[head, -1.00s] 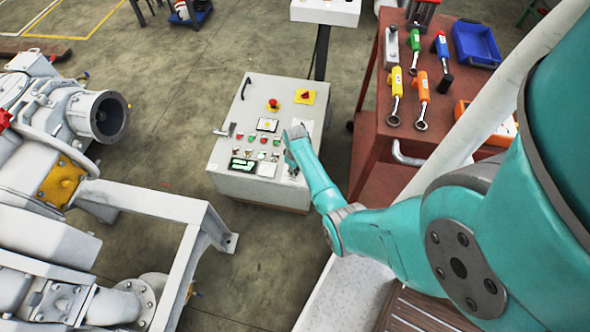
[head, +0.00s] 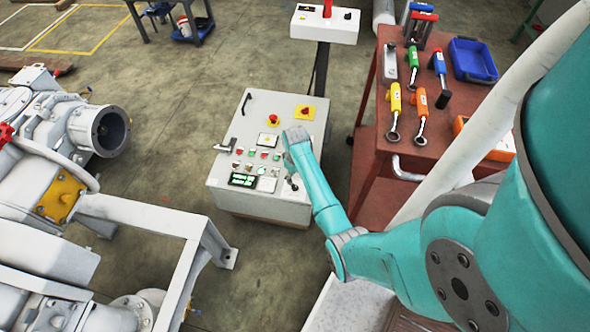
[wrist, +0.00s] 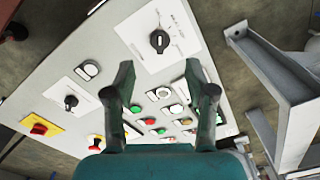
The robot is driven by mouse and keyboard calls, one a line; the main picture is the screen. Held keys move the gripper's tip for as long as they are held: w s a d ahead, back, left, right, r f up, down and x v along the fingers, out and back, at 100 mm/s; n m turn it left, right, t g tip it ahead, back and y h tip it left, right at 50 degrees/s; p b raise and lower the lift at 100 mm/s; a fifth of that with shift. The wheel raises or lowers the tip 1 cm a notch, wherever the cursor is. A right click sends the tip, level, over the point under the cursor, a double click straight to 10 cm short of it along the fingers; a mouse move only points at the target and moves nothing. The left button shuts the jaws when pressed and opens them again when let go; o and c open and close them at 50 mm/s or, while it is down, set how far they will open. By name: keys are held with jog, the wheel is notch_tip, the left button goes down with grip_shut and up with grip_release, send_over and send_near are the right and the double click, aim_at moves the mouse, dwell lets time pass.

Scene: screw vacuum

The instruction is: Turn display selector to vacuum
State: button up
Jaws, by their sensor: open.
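My gripper (wrist: 160,75) is open and empty above the control panel, with its two dark green fingers apart. A large black rotary knob (wrist: 159,41) on a white labelled plate lies just beyond the fingertips, roughly between them in the picture. It has a pale mark, and its lettering is too small to read. A smaller black knob (wrist: 71,102) sits on another white plate to the left. I cannot tell from the labels which one is the display selector. In the head view my arm reaches over the right side of the control box (head: 225,172), and its lit green display (head: 243,180) shows.
Several push buttons (wrist: 160,120) sit close under the fingers. A red knob on a yellow plate (head: 305,113) is near the box's top. A brown tool table (head: 435,145) stands right, and white pump machinery with a frame (head: 190,265) stands left.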

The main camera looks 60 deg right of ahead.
jog(key=shift+r, duration=2.3)
jog(key=s+a+f+t+h, duration=0.1)
jog(key=s+a+f+t, duration=0.15)
jog(key=a, duration=0.35)
jog(key=s+a+f+t+h, duration=0.1)
jog(key=s+a+f, duration=0.15)
jog(key=a, duration=0.45)
jog(key=s+a+r+n+t, duration=0.1)
jog(key=s+a+r+t, duration=0.2)
jog(key=s+a, duration=0.5)
jog(key=s+a+r+t, duration=0.2)
jog(key=s+a+r, duration=0.2)
jog(key=r, duration=0.6)
jog(key=s+a+r+t+y, duration=0.1)
jog(key=s+a+r+t, duration=0.2)
jog(key=r, duration=0.7)
jog(key=s+a+r+n+t+y, duration=0.1)
jog(key=s+a+r+t, duration=0.2)
jog(key=r, duration=0.7)
jog(key=s+a, duration=0.2)
jog(key=s, duration=0.2)
jog(key=shift+a, duration=0.35)
